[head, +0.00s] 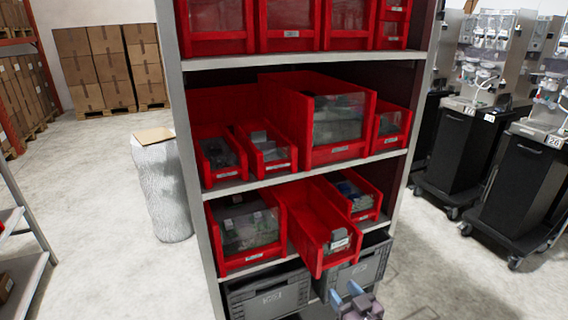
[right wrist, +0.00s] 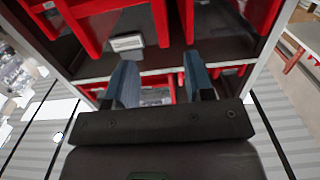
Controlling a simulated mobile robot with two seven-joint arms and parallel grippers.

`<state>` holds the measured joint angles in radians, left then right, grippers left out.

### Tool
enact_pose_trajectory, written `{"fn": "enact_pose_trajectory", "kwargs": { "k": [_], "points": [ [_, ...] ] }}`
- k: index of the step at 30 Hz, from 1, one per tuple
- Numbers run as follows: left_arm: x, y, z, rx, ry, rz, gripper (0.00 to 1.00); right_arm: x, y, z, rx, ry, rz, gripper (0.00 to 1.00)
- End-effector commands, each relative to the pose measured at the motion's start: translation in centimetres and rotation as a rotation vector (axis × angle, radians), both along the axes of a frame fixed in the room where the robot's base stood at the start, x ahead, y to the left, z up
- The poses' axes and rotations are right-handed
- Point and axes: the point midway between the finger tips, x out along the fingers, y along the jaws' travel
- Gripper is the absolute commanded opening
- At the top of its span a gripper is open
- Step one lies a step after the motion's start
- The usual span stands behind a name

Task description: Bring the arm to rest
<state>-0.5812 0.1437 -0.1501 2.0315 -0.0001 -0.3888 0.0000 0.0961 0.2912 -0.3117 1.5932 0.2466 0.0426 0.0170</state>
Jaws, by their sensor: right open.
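My right gripper (head: 345,293) is at the bottom of the head view, in front of the lower part of the shelf rack (head: 192,190). In the right wrist view its two blue-grey fingers (right wrist: 160,78) stand apart with nothing held between them. A red bin (head: 312,222) on the lower shelf juts out above and to the left of the gripper, with small grey items at its front. The gripper appears apart from this bin. My left gripper is in neither view.
Grey crates (head: 268,298) stand below the red bins, close to the gripper. Black carts (head: 520,180) stand at the right. Stacked cartons (head: 110,68) are behind.

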Motion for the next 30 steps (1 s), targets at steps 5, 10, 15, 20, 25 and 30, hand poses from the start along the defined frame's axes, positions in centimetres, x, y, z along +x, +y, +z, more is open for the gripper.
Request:
{"fn": "enact_pose_trajectory", "kwargs": {
  "k": [5,10,15,20,25,30],
  "points": [
    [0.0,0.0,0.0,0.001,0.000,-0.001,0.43,0.0,0.4,1.5,-0.064,0.029,0.000,0.48],
    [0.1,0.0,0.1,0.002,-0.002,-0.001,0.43,-3.0,-0.8,1.0,-0.116,0.106,-0.044,0.48],
    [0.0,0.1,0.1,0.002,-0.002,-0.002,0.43,-7.0,-2.5,-0.4,-0.147,0.191,-0.098,0.48],
    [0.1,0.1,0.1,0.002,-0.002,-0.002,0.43,-12.4,-4.7,-2.4,-0.172,0.298,-0.168,0.48],
    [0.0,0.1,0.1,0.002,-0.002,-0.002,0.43,-19.0,-7.2,-4.4,-0.186,0.411,-0.246,0.48],
    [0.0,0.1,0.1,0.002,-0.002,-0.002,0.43,-24.2,-8.6,-6.6,-0.182,0.501,-0.291,0.48]
  ]
}}
